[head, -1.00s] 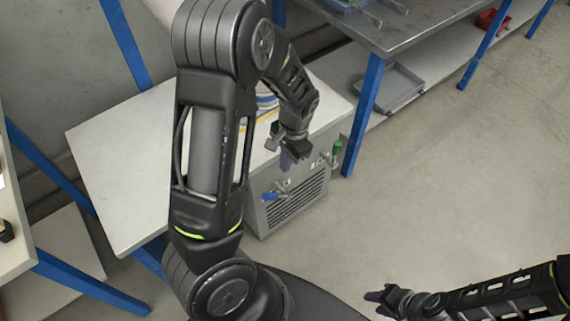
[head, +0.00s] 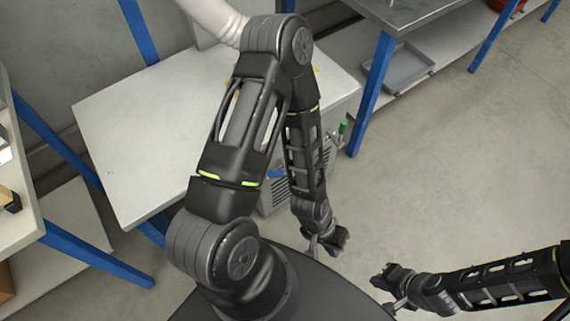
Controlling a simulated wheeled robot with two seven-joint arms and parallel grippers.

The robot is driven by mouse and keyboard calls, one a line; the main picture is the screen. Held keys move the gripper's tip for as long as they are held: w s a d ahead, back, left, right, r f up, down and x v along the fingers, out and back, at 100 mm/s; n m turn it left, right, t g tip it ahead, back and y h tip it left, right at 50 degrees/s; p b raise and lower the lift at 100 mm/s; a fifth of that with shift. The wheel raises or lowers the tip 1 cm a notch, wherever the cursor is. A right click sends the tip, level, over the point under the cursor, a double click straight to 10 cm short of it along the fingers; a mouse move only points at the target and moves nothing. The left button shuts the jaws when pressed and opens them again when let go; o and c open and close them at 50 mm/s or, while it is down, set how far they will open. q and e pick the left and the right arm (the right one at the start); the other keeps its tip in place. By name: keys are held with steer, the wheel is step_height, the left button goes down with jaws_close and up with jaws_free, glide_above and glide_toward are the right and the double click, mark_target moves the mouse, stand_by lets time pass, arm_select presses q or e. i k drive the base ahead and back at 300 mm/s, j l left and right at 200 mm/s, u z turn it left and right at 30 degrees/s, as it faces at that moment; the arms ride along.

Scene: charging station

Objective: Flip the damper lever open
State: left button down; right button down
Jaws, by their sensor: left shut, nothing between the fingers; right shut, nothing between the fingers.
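A grey unit with a louvred front (head: 272,199) stands under the white tabletop. A small blue piece of a lever (head: 276,173) shows on its front, mostly hidden behind my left arm, so its position cannot be told. A green-handled part (head: 342,128) shows at the unit's right edge. I cannot tell which is the damper lever. My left gripper (head: 334,243) is shut and empty, in front of and below the unit, apart from it. My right gripper (head: 386,284) is shut and empty over the floor at the lower right.
The white tabletop (head: 130,125) is largely bare, with a pale hose (head: 215,18) above it. A metal table with blue legs (head: 372,95) stands right, a grey tray (head: 402,68) on its lower shelf. Open floor (head: 450,150) lies to the right.

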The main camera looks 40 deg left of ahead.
mark_target(272, 173)
steer(key=i+l, duration=0.15)
steer(key=i, duration=0.35)
steer(key=u, duration=1.4)
